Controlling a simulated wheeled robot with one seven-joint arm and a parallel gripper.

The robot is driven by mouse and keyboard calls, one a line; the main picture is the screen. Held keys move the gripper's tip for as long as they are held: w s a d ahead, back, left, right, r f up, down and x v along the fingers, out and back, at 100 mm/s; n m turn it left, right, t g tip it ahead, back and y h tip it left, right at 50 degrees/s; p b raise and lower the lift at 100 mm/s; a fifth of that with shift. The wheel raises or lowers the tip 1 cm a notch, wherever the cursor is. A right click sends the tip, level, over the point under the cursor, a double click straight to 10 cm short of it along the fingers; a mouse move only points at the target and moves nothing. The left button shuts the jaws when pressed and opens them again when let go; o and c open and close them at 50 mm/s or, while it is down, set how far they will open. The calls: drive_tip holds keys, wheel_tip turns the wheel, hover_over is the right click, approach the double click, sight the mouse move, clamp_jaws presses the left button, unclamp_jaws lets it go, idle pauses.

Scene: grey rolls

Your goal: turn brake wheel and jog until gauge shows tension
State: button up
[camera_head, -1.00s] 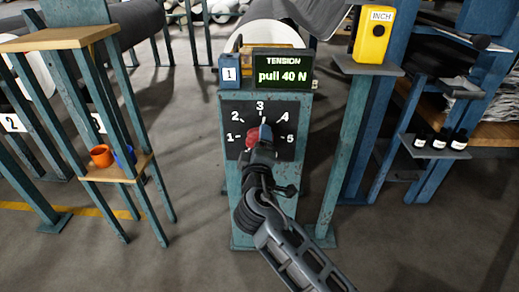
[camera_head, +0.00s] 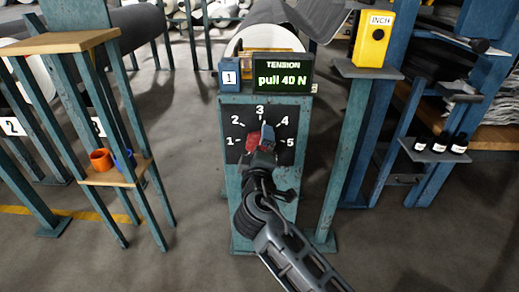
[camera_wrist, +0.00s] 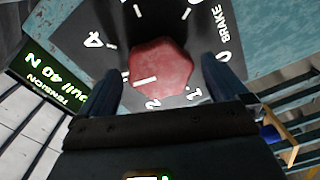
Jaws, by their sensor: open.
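My gripper (camera_wrist: 160,70) is open, with one blue finger on each side of the knob; contact cannot be judged. In the head view my gripper (camera_head: 262,138) partly covers the knob. The tension gauge (camera_head: 283,74) reads "pull 40 N". The yellow INCH box (camera_head: 372,40) with a dark button stands right of the gauge.
A wooden-topped stand (camera_head: 60,42) with an orange cup (camera_head: 100,160) is at the left. A shelf with small black bottles (camera_head: 439,143) is at the right. A grey roll (camera_head: 285,35) lies behind the gauge. The floor in front is open.

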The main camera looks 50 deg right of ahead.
drive_tip(key=p+v, duration=0.1)
drive_tip(key=v, duration=0.6)
drive_tip(key=shift+s+a, duration=0.25)
drive_tip(key=shift+a, duration=0.05)
